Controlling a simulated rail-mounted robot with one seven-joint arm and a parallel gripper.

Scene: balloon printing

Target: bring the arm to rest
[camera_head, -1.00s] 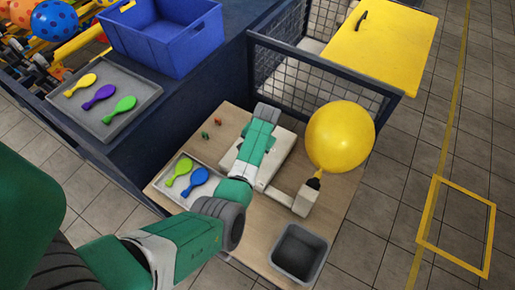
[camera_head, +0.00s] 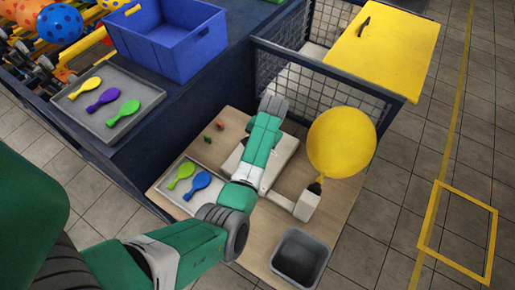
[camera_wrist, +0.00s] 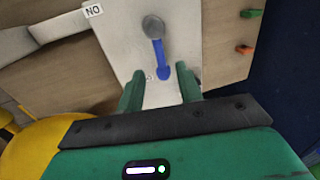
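My green-and-white arm (camera_head: 262,140) reaches over the wooden table, above the white machine (camera_head: 283,157). My gripper (camera_wrist: 158,84) is open in the wrist view, its two green fingers apart with nothing gripped between them. Beyond the fingertips, a blue lever (camera_wrist: 160,58) with a grey round end lies on the machine's white top, beside an "ON" label (camera_wrist: 93,11). The fingers are hidden by the arm in the head view. An inflated yellow balloon (camera_head: 341,142) sits on the machine's nozzle at right; its yellow edge (camera_wrist: 40,146) also shows in the wrist view.
A grey tray (camera_head: 163,198) holds green and blue flat balloons. Another tray (camera_head: 88,120) holds yellow, purple and green ones near a blue crate (camera_head: 165,42). A grey bin (camera_head: 300,256) stands at the table's front. A mesh cage (camera_head: 318,80) borders the back.

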